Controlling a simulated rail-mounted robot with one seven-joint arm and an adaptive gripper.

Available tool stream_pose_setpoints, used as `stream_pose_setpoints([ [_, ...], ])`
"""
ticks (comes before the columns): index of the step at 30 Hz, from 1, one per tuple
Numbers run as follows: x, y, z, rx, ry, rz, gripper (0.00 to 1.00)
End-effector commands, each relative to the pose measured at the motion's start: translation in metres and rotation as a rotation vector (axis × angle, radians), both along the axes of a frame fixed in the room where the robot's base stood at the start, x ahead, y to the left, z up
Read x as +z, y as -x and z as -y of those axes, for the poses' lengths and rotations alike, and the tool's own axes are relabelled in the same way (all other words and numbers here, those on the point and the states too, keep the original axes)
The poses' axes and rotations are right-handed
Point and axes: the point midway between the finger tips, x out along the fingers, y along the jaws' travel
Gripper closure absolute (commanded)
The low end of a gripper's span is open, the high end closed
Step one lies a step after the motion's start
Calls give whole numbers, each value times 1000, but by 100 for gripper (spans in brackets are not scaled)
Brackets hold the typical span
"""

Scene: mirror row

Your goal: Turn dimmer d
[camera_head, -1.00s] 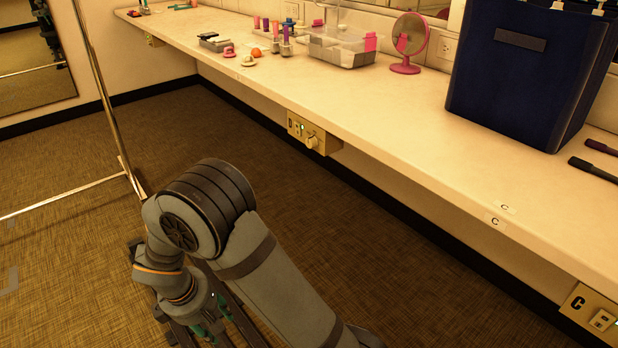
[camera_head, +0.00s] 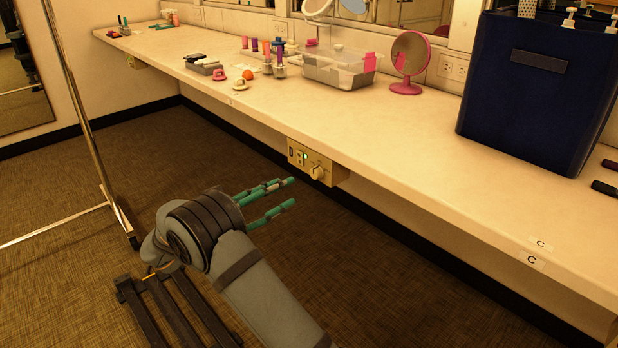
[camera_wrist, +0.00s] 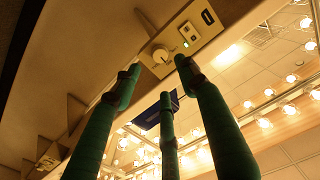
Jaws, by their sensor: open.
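Dimmer d is a beige control box (camera_head: 311,163) under the front edge of the counter, with a round pale knob (camera_head: 317,172) and a small lit green light. Its label is too small to read now in the head view. My gripper (camera_head: 288,192) has green fingers, is open and empty, and points at the box from the left, short of the knob. In the wrist view the knob (camera_wrist: 160,55) lies just beyond the spread fingertips (camera_wrist: 158,80), with the green-lit switch to its right. The fingers appear apart from the knob.
The long counter (camera_head: 400,165) overhangs the box. On it stand a dark blue bin (camera_head: 535,95), a pink round mirror (camera_head: 408,62) and a clear tub (camera_head: 340,70). A metal rack (camera_head: 85,130) stands at left. The floor below the counter is clear.

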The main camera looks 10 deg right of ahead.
Motion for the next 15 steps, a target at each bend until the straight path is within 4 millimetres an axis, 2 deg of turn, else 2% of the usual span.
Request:
stream_pose_setpoints([
  [9,-3,-28,51,-4,1,-3,57],
  [15,-1,-42,74,-2,1,-3,57],
])
